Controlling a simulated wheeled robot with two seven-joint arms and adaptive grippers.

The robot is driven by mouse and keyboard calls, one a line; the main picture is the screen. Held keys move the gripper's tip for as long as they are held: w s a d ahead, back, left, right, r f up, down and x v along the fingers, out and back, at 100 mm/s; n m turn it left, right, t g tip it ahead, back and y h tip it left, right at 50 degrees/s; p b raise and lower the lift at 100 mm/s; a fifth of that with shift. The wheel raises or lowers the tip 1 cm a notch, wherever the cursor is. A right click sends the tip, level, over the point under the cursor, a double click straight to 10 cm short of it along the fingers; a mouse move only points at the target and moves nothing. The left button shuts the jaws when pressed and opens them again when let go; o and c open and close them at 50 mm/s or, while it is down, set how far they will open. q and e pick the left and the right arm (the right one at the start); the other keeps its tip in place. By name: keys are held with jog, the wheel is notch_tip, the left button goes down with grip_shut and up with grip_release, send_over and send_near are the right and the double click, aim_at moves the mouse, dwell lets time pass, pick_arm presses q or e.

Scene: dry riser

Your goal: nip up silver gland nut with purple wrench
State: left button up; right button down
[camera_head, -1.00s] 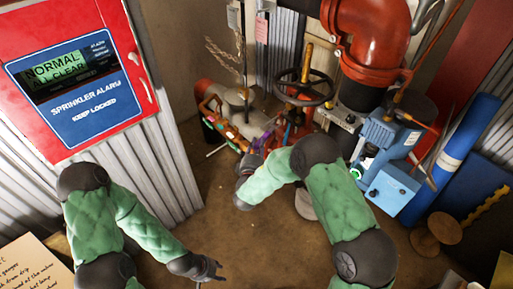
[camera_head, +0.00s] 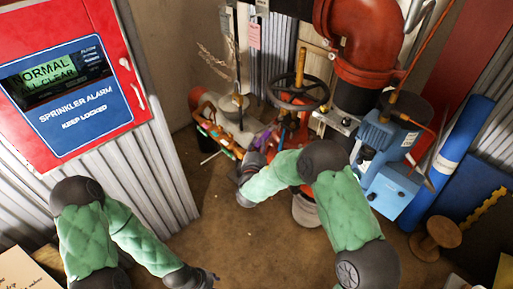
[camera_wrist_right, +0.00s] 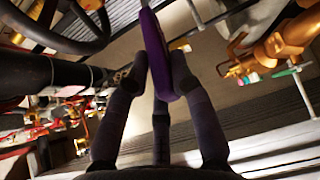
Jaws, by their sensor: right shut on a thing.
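The purple wrench (camera_wrist_right: 153,42) is held between the fingers of my right gripper (camera_wrist_right: 152,75) in the right wrist view, pointing away from the palm. In the head view my right gripper (camera_head: 252,161) is low in front of the red valve, and only a little purple shows near it. The black handwheel (camera_head: 298,92) sits on a brass stem (camera_head: 300,62) above and to the right of that gripper. I cannot make out the silver gland nut in either view. My left gripper (camera_head: 205,279) is at the bottom edge, partly cut off, away from the valve.
A large red pipe (camera_head: 365,45) and a blue pump unit (camera_head: 385,150) stand right of the valve. The red sprinkler alarm box (camera_head: 120,60) is at left. Open floor lies between my arms.

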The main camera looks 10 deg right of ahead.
jog(key=shift+w+d+b, duration=0.85)
jog(key=shift+w+d, duration=0.35)
jog(key=shift+w, duration=0.2)
jog(key=shift+r, duration=0.15)
